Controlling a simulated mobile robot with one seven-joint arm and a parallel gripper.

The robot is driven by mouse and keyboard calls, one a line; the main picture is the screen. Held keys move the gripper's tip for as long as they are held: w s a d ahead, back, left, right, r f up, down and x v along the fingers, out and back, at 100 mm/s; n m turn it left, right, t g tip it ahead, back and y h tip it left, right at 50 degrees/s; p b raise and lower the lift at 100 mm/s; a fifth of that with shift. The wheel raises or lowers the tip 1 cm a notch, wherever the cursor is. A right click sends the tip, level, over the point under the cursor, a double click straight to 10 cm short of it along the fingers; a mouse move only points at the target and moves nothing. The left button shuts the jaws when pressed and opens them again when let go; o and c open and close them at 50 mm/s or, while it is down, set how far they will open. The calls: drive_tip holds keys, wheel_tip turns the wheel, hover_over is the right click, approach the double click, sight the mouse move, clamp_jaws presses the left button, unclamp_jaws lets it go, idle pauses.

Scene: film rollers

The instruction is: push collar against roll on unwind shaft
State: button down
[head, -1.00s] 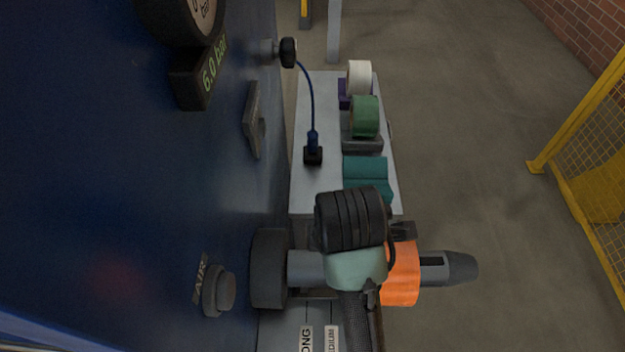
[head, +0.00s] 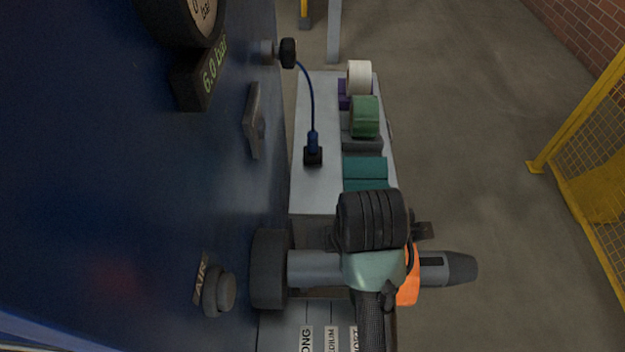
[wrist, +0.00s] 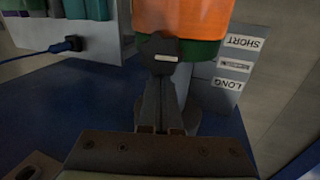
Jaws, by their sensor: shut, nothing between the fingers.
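The grey unwind shaft (head: 315,268) sticks out to the right from a dark round flange (head: 268,268) by the blue machine, ending in a dark tapered tip (head: 460,268). In the wrist view, the orange roll (wrist: 185,15) is above a dark green band (wrist: 200,50). My gripper (wrist: 160,78) is shut and empty, its fingertips at a dark piece with a white mark (wrist: 155,45) beside the band. I cannot tell whether this piece is the collar, or whether I touch it. My arm hides the gripper in the head view.
A yellow fence (head: 580,120) stands at right. The floor between is clear.

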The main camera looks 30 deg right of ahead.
idle(0.3)
drive_tip(key=shift+w+a+p, duration=0.4)
drive_tip(key=shift+a, duration=0.2)
wheel_tip(320, 180, up, 9)
drive_tip(key=p, duration=0.9)
